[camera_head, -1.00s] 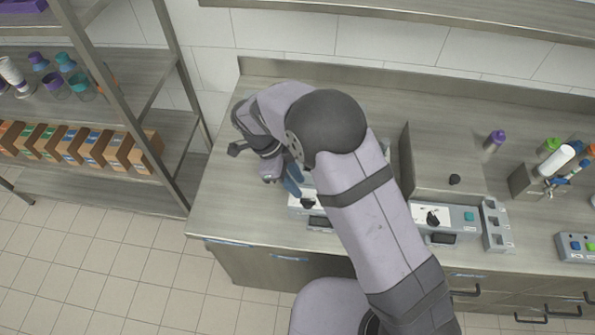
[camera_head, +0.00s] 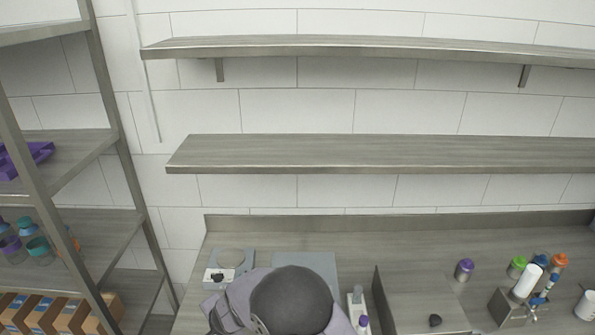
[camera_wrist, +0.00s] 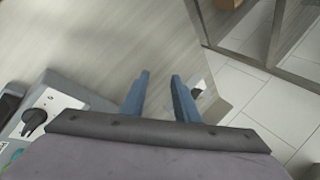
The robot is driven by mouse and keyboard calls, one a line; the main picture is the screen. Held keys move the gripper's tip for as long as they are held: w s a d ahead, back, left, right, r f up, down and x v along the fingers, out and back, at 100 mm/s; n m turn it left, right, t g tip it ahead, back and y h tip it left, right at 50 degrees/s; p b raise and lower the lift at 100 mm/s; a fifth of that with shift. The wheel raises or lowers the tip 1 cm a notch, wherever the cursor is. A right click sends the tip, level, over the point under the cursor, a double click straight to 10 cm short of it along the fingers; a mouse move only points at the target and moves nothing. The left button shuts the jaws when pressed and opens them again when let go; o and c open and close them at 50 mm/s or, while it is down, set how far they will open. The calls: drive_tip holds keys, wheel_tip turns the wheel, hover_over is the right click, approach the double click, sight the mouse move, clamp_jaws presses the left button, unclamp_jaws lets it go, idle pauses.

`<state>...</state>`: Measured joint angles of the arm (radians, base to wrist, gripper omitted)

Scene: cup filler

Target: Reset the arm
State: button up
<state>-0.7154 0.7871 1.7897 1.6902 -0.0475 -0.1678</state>
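In the wrist view my gripper (camera_wrist: 160,95) has two blue fingers standing apart with nothing between them. It is over the grey counter (camera_wrist: 120,45), near the counter's edge. In the head view my arm shows at the bottom middle as a dark rounded joint and light links; the fingers are hidden there or out of frame. A grey device with a black knob (camera_wrist: 36,120) lies left of the fingers in the wrist view, apart from them.
In the head view a steel rack (camera_head: 75,240) with bottles and boxes stands at the left. Two empty wall shelves (camera_head: 380,152) run above the counter. A purple-capped bottle (camera_head: 464,270) and a bottle holder (camera_head: 512,308) stand at the right. The back of the counter has bare room.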

drive_tip(key=s+d+n+g+h, duration=0.1)
drive_tip(key=s+d+n+g, duration=0.35)
drive_tip(key=s, duration=0.55)
drive_tip(key=s+d+n+g, duration=0.3)
drive_tip(key=s+d+n, duration=0.3)
drive_tip(key=s, duration=0.4)
drive_tip(key=s+d+r+n+h+b, duration=0.1)
drive_tip(key=s+d+n+h, duration=0.15)
drive_tip(key=d, duration=0.55)
drive_tip(key=s+d+r+n+h+b, duration=0.1)
drive_tip(key=s+d+b, duration=0.15)
drive_tip(key=d, duration=0.65)
drive_tip(key=w+d+r+m+t+b, duration=0.2)
drive_tip(key=w+d+r+m, duration=0.1)
drive_tip(key=d, duration=0.5)
drive_tip(key=shift+w+d+m+y, duration=0.25)
drive_tip(key=shift+w+m+y, duration=0.15)
drive_tip(key=shift+m, duration=0.4)
